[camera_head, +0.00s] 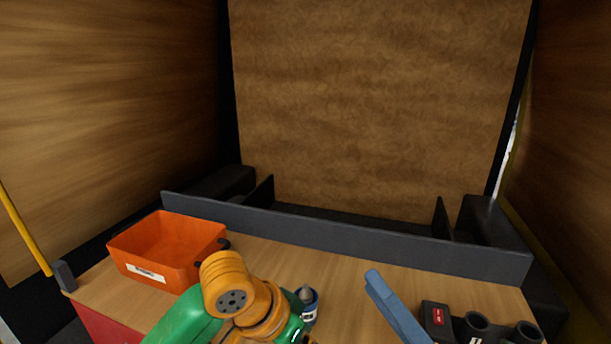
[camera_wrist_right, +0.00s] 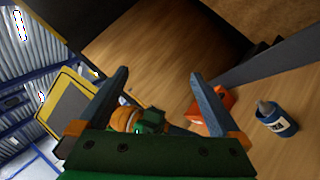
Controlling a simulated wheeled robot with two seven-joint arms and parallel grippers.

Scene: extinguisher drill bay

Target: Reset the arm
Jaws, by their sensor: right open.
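One blue-grey finger of my right gripper (camera_head: 388,300) rises from the bottom of the head view, over the right half of the bench. In the right wrist view both fingers of this gripper (camera_wrist_right: 157,78) stand wide apart, with nothing held between them. My left arm's orange and green links cover the lower middle of the head view. The left gripper itself does not show. An arm part in orange and green also shows low between the fingers in the wrist view.
An orange bin (camera_head: 190,262) stands on the bench's left; a blue bottle (camera_head: 309,306) is partly behind my left arm. Black holders (camera_head: 477,322) sit front right. A dark ledge (camera_head: 350,234) runs along the back. A yellow pole (camera_head: 22,230) is far left.

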